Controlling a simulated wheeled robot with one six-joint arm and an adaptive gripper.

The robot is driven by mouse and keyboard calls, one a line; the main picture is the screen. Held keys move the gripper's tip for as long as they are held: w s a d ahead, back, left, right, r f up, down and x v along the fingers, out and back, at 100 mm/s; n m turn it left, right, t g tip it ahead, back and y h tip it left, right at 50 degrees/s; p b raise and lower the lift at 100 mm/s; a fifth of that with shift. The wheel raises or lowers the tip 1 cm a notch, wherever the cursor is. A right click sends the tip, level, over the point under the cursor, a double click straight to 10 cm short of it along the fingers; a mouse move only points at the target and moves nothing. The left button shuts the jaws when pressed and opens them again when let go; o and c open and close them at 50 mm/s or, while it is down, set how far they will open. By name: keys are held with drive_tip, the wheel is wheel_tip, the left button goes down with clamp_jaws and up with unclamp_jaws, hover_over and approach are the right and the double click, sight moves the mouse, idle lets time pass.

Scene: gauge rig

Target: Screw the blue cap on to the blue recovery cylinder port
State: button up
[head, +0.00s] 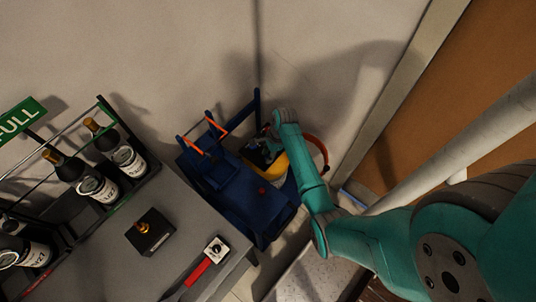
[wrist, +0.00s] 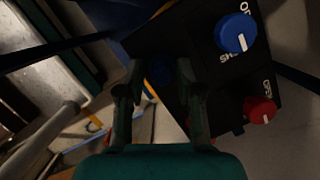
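My gripper (wrist: 159,68) points down at a black panel (wrist: 205,75), its two fingers apart. A dark blue round part (wrist: 160,70) in shadow shows between the fingertips; I cannot tell whether it is the cap or the port, or whether the fingers touch it. In the head view my gripper (head: 266,142) is at the right side of the blue unit, over a yellow-and-grey cylinder (head: 269,173); its fingers are hard to make out there. The blue cap and the cylinder port cannot be told for sure in either view.
The black panel carries a blue knob (wrist: 236,33) and a red knob (wrist: 260,109). The blue unit (head: 235,199) has orange handles. A grey table (head: 110,265) bears a black box (head: 150,235) and a red-handled device (head: 216,250). Bottles (head: 95,186) stand in a rack at left. A pale pipe (head: 450,155) crosses at right.

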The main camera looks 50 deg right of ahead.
drive_tip(key=n+g, duration=0.1)
drive_tip(key=n, duration=0.4)
drive_tip(key=shift+n, duration=0.3)
drive_tip(key=n+g, duration=0.1)
drive_tip(key=n, duration=0.5)
drive_tip(key=shift+g, duration=0.4)
clamp_jaws()
drive_tip(key=m+t, duration=0.1)
drive_tip(key=m, duration=0.3)
drive_tip(key=shift+m, duration=0.7)
drive_tip(key=m+t, duration=0.1)
drive_tip(key=m, duration=0.2)
drive_tip(key=shift+s, duration=0.1)
drive_tip(key=shift+d+m+t, duration=0.1)
drive_tip(key=shift+m+t, duration=0.2)
drive_tip(key=shift+m, duration=0.8)
